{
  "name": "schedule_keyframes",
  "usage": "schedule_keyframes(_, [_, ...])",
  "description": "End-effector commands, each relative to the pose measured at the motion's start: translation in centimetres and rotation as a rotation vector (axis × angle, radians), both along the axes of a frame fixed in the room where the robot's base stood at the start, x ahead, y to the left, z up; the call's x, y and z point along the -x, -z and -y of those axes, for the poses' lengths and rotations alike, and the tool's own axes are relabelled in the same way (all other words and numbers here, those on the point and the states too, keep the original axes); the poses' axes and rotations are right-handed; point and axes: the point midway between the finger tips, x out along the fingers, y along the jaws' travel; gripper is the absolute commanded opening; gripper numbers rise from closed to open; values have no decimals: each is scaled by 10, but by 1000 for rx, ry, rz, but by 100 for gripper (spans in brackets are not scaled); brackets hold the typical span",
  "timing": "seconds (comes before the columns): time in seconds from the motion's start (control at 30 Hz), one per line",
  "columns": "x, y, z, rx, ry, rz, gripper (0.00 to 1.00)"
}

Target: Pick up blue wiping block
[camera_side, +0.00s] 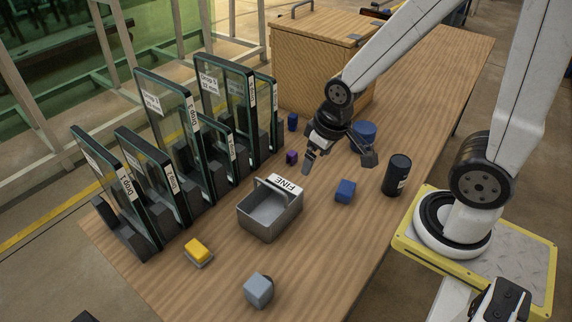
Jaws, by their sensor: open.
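A blue block (345,190) sits on the wooden table, right of the grey caddy labelled "FINE"; it looks like the blue wiping block. My gripper (339,161) is open with its two fingers spread wide. It appears just above and behind the blue block in the picture, with nothing between the fingers. I cannot tell its exact height over the table. A smaller dark blue piece (293,122) stands further back near the glass panels.
The grey caddy (268,217) stands left of the block, a black cylinder (397,175) to its right. A blue round object (364,132) is partly behind my gripper. Framed glass panels (165,110) line the left. A yellow block (198,250) and a grey-blue block (258,290) lie in front.

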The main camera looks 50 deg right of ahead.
Motion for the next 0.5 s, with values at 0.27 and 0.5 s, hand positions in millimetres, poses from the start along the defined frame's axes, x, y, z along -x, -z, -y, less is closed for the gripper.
schedule_keyframes(0.27, [5,8,-1,22,-40,-48,100])
schedule_keyframes(0.5, [24,38,1,116,-192,-232,100])
